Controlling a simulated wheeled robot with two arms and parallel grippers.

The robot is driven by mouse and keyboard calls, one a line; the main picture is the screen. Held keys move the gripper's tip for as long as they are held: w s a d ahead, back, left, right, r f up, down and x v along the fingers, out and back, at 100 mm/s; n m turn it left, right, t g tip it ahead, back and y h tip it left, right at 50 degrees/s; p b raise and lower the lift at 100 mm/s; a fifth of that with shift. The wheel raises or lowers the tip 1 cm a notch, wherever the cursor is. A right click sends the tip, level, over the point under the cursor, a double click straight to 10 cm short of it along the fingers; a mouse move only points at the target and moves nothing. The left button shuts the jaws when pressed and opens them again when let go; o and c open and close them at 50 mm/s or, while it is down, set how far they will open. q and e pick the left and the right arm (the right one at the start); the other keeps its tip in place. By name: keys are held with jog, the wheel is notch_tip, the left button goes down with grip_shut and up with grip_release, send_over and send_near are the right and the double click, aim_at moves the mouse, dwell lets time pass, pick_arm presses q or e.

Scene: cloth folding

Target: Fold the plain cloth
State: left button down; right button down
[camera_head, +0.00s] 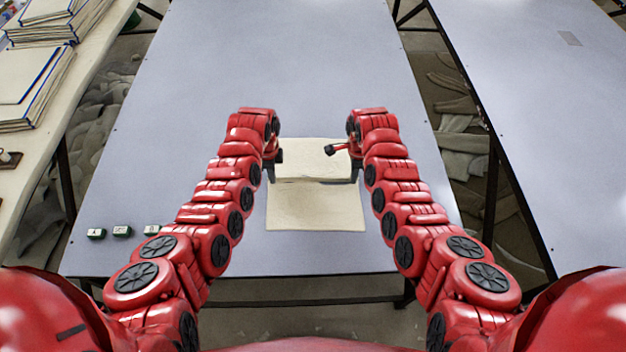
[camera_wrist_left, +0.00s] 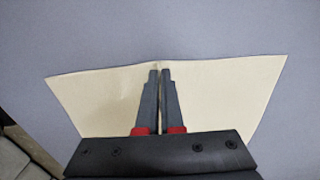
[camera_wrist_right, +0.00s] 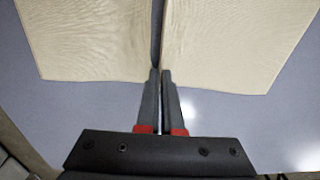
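The plain cream cloth (camera_head: 315,208) lies on the grey table in the head view. Its far part is raised between my two grippers, and a dark line separates it from the flat near part. My left gripper (camera_head: 272,177) is at the cloth's left side, its fingers shut on it; in the left wrist view the cloth (camera_wrist_left: 215,95) creases at the fingertips (camera_wrist_left: 160,73). My right gripper (camera_head: 354,177) is at the right side; in the right wrist view its fingertips (camera_wrist_right: 160,72) are closed at the cloth's edge (camera_wrist_right: 235,45). The fingers hide the pinched fabric.
The grey table (camera_head: 290,60) is clear beyond the cloth. Small dark-green blocks with white tops (camera_head: 122,231) stand at the near left. A side table with stacked blue-edged boards (camera_head: 30,85) is at the left, and another grey table (camera_head: 560,110) at the right.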

dwell(0.3)
